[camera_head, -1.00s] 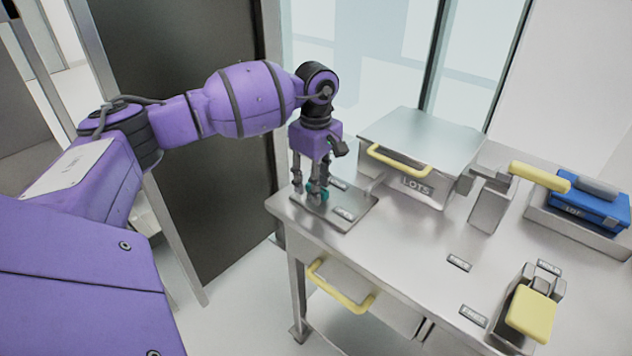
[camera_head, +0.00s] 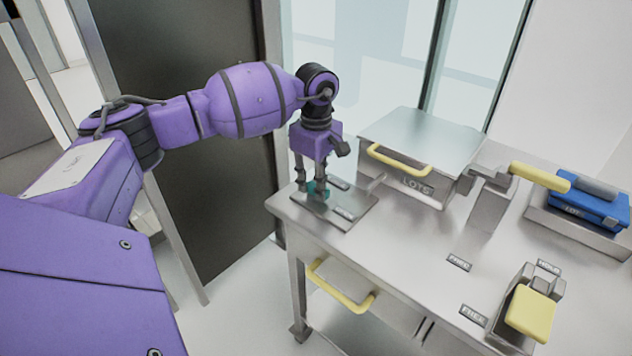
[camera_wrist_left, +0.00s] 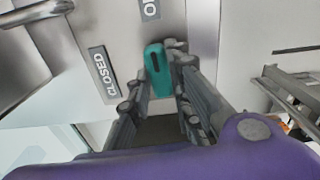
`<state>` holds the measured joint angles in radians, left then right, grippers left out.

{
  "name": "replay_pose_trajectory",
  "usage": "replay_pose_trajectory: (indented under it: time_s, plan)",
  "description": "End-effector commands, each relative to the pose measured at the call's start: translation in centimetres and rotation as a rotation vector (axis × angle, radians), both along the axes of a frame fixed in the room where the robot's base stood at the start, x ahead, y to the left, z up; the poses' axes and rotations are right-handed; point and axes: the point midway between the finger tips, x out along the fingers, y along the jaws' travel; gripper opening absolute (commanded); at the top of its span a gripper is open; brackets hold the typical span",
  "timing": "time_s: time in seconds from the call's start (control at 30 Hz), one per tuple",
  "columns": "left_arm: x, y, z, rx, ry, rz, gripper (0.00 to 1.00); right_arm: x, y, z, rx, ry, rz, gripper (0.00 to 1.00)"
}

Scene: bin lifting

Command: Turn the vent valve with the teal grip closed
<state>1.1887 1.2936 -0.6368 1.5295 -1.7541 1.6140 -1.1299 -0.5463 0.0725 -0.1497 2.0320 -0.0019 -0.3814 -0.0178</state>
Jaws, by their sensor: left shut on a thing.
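The teal grip (camera_head: 318,188) of the vent valve sits on a metal plate (camera_head: 350,213) at the table's near left corner. In the left wrist view the teal grip (camera_wrist_left: 157,72), with a dark line along it, lies between my fingers. My left gripper (camera_head: 311,190) points down and is shut on it. A CLOSED label (camera_wrist_left: 103,74) is left of the grip in the left wrist view, and a second label (camera_wrist_left: 150,9), partly cut off, is near the top. The grip points up towards that second label. My right gripper is not in view.
A metal box (camera_head: 420,150) labelled LOTS, with a yellow handle, stands right of the valve. A yellow-handled lever (camera_head: 538,177), a blue case (camera_head: 590,205) and a yellow paddle (camera_head: 531,312) are further right. A yellow-handled drawer (camera_head: 340,290) is below the tabletop.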

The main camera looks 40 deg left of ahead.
Motion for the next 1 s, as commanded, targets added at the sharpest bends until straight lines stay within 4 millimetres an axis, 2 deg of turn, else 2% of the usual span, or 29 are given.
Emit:
replay_pose_trajectory:
  time_s: [0.27, 1.0]
  plan:
    - [0.0, 0.0, 0.1, -0.001, -0.001, 0.197, 0.00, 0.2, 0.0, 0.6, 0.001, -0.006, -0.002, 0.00]
    - [0.0, -0.1, 0.2, -0.003, -0.001, 0.900, 0.00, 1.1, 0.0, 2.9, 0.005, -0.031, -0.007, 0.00]
